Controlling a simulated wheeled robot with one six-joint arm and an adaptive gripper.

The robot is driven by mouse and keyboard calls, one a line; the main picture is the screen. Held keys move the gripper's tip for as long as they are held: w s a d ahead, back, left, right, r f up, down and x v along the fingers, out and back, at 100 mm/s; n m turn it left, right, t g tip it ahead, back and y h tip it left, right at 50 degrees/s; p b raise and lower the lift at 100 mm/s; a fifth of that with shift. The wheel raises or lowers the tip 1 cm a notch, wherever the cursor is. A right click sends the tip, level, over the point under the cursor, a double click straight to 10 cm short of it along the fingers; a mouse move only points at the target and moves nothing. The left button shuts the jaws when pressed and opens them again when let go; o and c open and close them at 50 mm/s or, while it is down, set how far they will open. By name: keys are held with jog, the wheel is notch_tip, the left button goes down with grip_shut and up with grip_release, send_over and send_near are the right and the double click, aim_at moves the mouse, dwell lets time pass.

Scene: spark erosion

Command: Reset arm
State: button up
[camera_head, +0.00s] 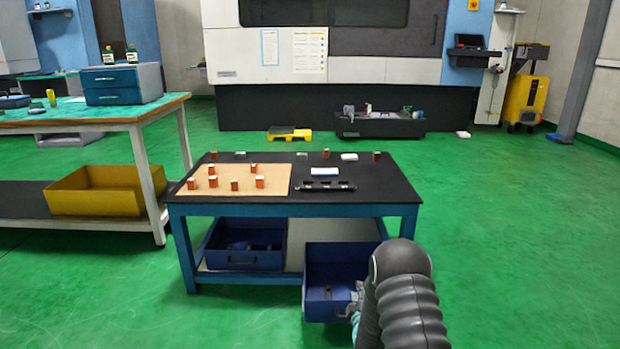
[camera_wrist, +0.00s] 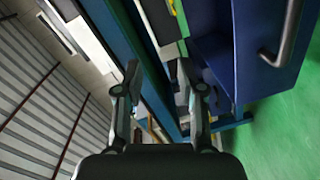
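My gripper (camera_wrist: 162,95) shows in the wrist view with its two fingers spread apart and nothing between them. In the head view my dark arm reaches up from the lower right, and the gripper end is mostly hidden behind it, close to the right blue drawer (camera_head: 328,300). That drawer is pulled out below the work table (camera_head: 375,196). In the wrist view the drawer (camera_wrist: 255,50) with its grey bar handle (camera_wrist: 285,35) is to the right of the fingers, apart from them.
On the table, a tan board (camera_head: 205,189) holds several copper-coloured blocks, beside a dark rack (camera_head: 325,186). A left blue drawer (camera_head: 243,259) sits below. A workbench (camera_head: 90,119) stands at left, a machine (camera_head: 360,70) behind. Green floor (camera_head: 510,230) is clear at right.

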notch_tip(320, 180, up, 15)
jog(key=s+m+g, duration=0.1)
jog(key=m+g, duration=0.1)
jog(key=m, duration=0.1)
jog(key=s+r+m+g+p, duration=0.1)
jog(key=s+r+m+g, duration=0.25)
jog(key=s+r, duration=0.85)
jog(key=s+r+m+g, duration=0.3)
jog(key=s+r+m, duration=0.1)
jog(key=s, duration=1.3)
jog(key=s+r+m+g+p, duration=0.1)
jog(key=s+r+m+g, duration=0.2)
jog(key=s, duration=1.5)
jog(key=shift+r+m, duration=0.35)
jog(key=shift+r, duration=0.3)
